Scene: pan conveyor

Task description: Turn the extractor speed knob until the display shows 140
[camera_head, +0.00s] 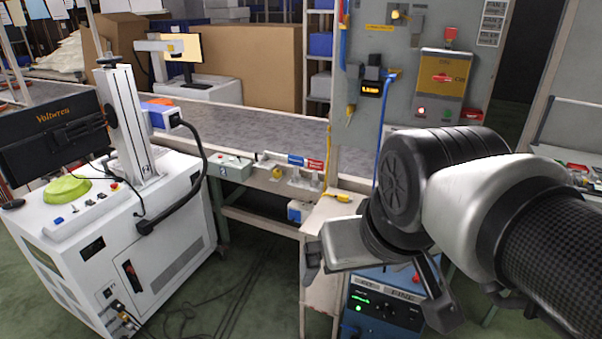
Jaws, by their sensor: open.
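A blue unit (352,328) with a dark front panel stands low at the bottom centre, below my gripper. A small lit green display (361,299) shows on its panel, its digits too small to read. A dark knob (388,310) appears beside the display, and a red part (416,278) shows above. I cannot tell for certain that this is the extractor. My gripper (376,288) is open and empty, its fingers spread left and right in the picture across the unit's upper part. The gripper body and one finger hide some of the unit.
A conveyor (270,128) runs behind. A white machine (150,235) with a monitor (55,133) stands left. Cables (235,290) lie on the green floor.

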